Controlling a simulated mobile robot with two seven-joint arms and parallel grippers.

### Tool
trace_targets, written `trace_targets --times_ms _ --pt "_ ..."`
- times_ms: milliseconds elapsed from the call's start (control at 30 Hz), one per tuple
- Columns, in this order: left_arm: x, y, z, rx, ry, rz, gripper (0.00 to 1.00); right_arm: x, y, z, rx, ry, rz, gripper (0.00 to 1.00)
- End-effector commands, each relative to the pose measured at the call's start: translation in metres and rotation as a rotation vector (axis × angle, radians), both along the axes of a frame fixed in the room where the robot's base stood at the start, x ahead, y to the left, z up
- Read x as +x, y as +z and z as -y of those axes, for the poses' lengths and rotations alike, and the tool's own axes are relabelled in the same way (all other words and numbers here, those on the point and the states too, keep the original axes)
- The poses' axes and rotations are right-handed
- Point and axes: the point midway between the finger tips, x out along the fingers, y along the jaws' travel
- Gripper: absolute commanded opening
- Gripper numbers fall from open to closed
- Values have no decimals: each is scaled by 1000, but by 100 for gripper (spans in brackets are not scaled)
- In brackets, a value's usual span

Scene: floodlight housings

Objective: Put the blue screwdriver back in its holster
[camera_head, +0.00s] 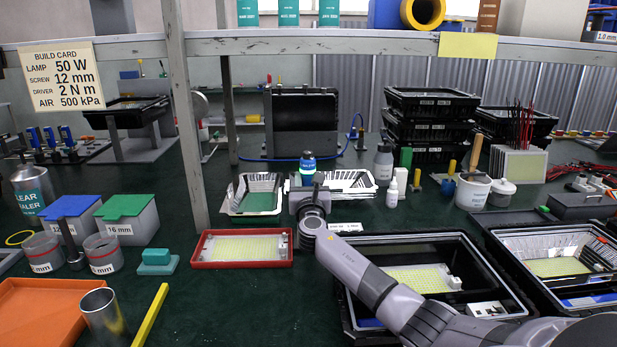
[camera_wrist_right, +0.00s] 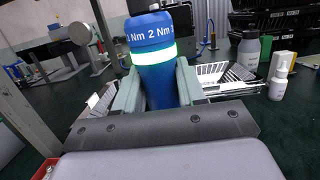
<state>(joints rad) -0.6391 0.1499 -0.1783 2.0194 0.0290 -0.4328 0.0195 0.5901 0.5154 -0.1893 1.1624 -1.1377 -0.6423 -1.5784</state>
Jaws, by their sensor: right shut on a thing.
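The blue screwdriver (camera_head: 308,163) stands upright in my right gripper (camera_head: 309,186) over the middle of the bench. In the right wrist view its blue body (camera_wrist_right: 158,82) carries a "2 Nm" marking and a pale glowing green band. The two pale fingers of my right gripper (camera_wrist_right: 157,88) are shut on it, one on each side. The screwdriver's lower end is hidden behind the gripper. I cannot tell for certain which thing is the holster. My left gripper is not in view.
A red tray (camera_head: 198,249) lies left of my right gripper. White reflector trays (camera_head: 235,197) stand around it. A large black housing (camera_head: 465,243) lies under my right arm. A grey upright post (camera_head: 186,130) stands at left. Bottles (camera_head: 384,162) stand to the right.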

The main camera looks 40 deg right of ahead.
Motion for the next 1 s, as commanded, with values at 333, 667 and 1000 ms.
trace_targets --times_ms 333,667,1000 --pt "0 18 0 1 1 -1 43 0 25 2 -4 -2 12 0" --pt "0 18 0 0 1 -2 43 0 27 2 -5 -3 14 0" --pt "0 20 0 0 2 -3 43 0 28 3 -5 -3 14 0"
